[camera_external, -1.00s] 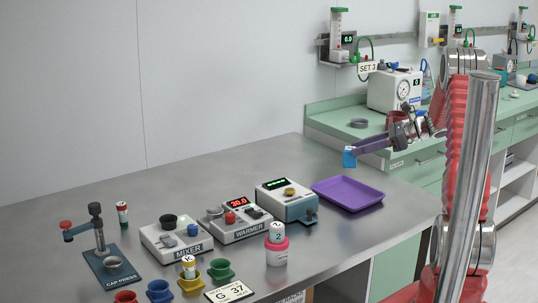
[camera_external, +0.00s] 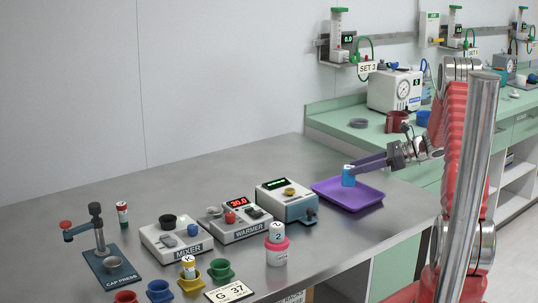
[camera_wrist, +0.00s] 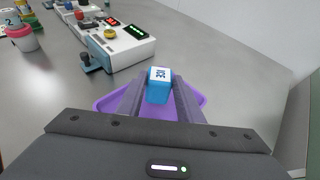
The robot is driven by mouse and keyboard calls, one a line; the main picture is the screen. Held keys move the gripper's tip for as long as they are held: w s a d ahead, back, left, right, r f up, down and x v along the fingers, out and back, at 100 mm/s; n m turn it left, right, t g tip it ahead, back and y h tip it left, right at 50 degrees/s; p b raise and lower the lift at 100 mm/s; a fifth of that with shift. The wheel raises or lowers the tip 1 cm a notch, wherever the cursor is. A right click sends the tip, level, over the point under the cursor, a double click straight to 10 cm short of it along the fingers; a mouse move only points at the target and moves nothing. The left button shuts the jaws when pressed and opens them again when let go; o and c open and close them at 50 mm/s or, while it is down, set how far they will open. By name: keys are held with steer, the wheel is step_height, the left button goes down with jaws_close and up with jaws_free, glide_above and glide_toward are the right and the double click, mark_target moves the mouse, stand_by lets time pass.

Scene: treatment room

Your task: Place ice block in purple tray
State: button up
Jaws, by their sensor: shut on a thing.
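The ice block (camera_external: 348,177) is a small blue block; its white labelled top shows in the wrist view (camera_wrist: 159,85). My gripper (camera_external: 352,172) is shut on it, with a dark finger on each side in the wrist view (camera_wrist: 160,88). The purple tray (camera_external: 373,202) lies flat at the right end of the metal table. The block is over the tray in both views. I cannot tell exactly how high it is above the tray floor. Part of the tray is hidden behind the fingers and gripper body in the wrist view (camera_wrist: 106,102).
A blue-and-white device (camera_external: 287,201) stands just left of the tray, with the warmer (camera_external: 235,222) and mixer (camera_external: 176,238) beyond. A pink-and-white container (camera_external: 277,247) stands near the front edge. The table behind the tray is clear. A green counter (camera_external: 350,120) adjoins at the back right.

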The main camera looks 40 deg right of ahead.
steer(key=shift+f, duration=1.8)
steer(key=o, duration=1.1)
steer(key=shift+f, duration=0.1)
steer(key=v, duration=1.2)
steer(key=shift+a, duration=0.15)
